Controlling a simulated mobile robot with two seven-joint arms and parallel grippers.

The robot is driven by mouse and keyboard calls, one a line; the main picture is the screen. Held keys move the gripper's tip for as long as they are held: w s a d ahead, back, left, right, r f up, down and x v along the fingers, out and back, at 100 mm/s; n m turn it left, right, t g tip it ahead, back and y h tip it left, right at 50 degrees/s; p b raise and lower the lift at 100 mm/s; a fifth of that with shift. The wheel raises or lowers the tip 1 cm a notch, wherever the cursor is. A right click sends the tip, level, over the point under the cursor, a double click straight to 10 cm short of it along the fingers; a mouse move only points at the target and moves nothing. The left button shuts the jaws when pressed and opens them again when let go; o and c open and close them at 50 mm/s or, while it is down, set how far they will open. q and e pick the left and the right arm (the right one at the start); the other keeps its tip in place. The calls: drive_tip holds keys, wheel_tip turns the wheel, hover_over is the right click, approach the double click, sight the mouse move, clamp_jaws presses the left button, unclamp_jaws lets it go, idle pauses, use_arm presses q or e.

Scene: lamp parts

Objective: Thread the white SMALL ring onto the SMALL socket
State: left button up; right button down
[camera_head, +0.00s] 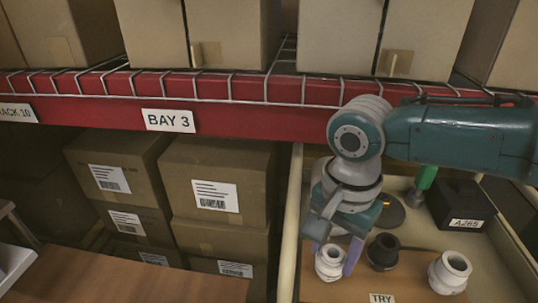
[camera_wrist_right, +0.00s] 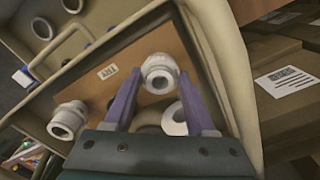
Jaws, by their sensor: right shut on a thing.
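A white socket-like piece (camera_head: 329,262) stands at the left of the board in the head view, with a round opening on top. My right gripper (camera_head: 335,254) comes down over it, its two purple fingers on either side. In the right wrist view the white piece (camera_wrist_right: 160,73) sits between the fingertips of my right gripper (camera_wrist_right: 160,88). The fingers are shut on white material at its collar; I cannot tell where ring and socket divide. Another white ring-shaped part (camera_wrist_right: 174,119) shows lower, partly hidden by the gripper. My left gripper is not in view.
A black socket (camera_head: 382,251) and another white socket (camera_head: 450,272) stand to the right on the wooden board (camera_head: 415,275). The pale tray wall (camera_head: 289,225) runs along the left.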

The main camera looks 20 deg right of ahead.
drive_tip(key=shift+s+d+f, duration=0.1)
drive_tip(key=shift+s+f, duration=0.05)
drive_tip(key=shift+f, duration=0.05)
drive_tip(key=shift+r+m+p, duration=0.15)
drive_tip(key=shift+m+p, duration=0.25)
drive_tip(key=shift+m, duration=0.2)
drive_tip(key=m+p, duration=0.1)
drive_tip(key=m, duration=0.1)
drive_tip(key=shift+m+p, duration=0.35)
drive_tip(key=shift+m, duration=0.05)
drive_tip(key=shift+m+p, duration=0.6)
drive_tip(key=shift+m, duration=1.1)
